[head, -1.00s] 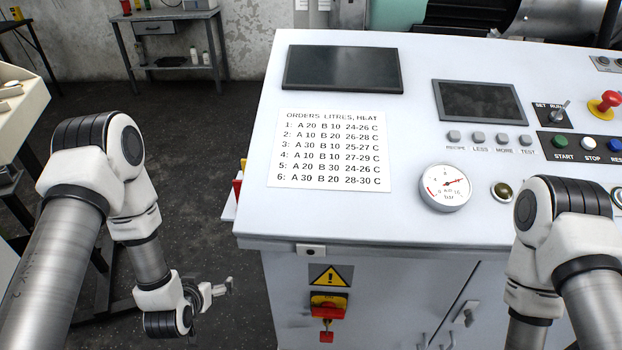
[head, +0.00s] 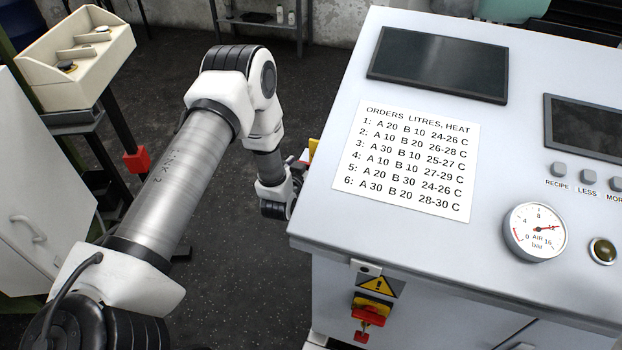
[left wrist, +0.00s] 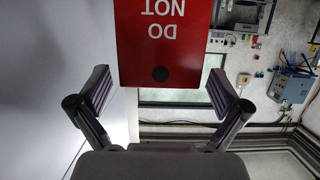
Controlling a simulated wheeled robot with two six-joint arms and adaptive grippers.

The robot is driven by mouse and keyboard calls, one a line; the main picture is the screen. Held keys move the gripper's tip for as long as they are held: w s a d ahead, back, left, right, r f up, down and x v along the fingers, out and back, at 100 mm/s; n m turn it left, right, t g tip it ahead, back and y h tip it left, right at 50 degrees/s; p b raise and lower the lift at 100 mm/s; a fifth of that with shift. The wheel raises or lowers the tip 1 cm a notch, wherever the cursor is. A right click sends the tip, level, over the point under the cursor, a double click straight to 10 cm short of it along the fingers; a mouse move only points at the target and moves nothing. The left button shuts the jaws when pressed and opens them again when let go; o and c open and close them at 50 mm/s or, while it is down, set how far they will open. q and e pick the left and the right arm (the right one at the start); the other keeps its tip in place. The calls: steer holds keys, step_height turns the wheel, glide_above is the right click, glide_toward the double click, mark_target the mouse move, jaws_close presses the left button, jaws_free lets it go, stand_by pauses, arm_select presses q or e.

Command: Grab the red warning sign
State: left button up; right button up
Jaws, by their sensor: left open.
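The red warning sign (left wrist: 165,40) hangs in the left wrist view, with white letters reading "DO NOT" upside down and a dark round hole near its lower edge. My left gripper (left wrist: 160,92) is open, with one finger on each side of the sign's lower end. A gap shows between the sign and each finger; I cannot tell how deep it sits between them. In the head view the left gripper is mostly hidden at the left side of the white console (head: 330,225). My right gripper is out of view.
A yellow-black warning label and a red-yellow switch (head: 370,310) are on the console front. A cream bin (head: 75,60) stands at the upper left, with a pale cabinet (head: 40,190) below.

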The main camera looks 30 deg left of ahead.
arm_select(q)
steer(key=shift+w+a+f, duration=0.1)
steer(key=shift+w+f, duration=0.05)
steer(key=shift+w, duration=0.2)
steer(key=shift+s+r, duration=0.2)
steer(key=shift+s, duration=0.05)
steer(key=shift+c, duration=0.7)
steer(key=c, duration=1.1)
